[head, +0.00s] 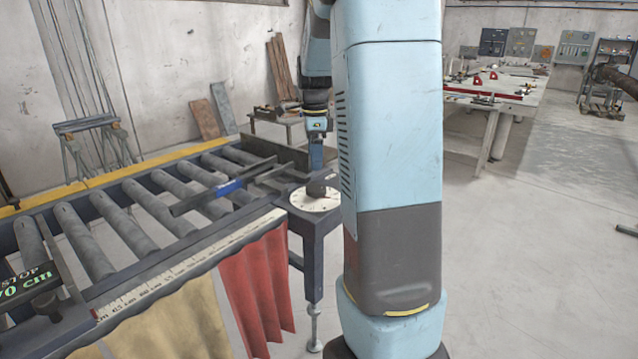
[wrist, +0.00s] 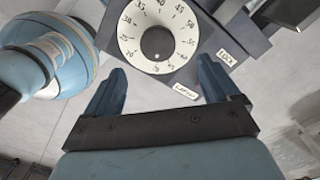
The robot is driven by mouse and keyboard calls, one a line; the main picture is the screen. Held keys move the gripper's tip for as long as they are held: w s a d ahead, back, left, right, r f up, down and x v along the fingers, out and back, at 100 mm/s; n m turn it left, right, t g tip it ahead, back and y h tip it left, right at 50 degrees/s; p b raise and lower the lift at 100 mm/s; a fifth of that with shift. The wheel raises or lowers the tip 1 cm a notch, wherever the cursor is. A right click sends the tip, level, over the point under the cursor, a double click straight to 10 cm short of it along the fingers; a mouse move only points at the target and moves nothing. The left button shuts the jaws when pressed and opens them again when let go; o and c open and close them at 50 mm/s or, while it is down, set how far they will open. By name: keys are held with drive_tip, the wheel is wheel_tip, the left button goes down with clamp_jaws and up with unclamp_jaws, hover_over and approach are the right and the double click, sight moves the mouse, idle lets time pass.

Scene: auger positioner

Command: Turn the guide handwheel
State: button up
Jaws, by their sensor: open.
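The guide handwheel is a white numbered dial (head: 313,204) with a dark round knob (head: 317,188), on a dark stand at the right end of the roller table. In the wrist view the dial (wrist: 135,46) lies just beyond the fingertips, with its dark knob (wrist: 158,43) at the centre. My gripper (wrist: 162,70) is open and empty, its two blue fingers spread. In the head view my gripper (head: 316,155) hangs above the knob, apparently apart from it. A LOCK label (wrist: 226,57) and another small label (wrist: 186,93) sit beside the dial.
The roller table (head: 130,205) runs left, with a blue guide bar (head: 205,195) across its rollers. Red (head: 258,285) and yellow (head: 175,325) cloths hang at its front. A small bench (head: 292,122) stands behind. Open floor lies to the right.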

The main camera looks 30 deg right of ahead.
sight(315, 187)
wheel_tip(315, 187, down, 9)
idle(0.4)
drive_tip(key=shift+c, duration=0.3)
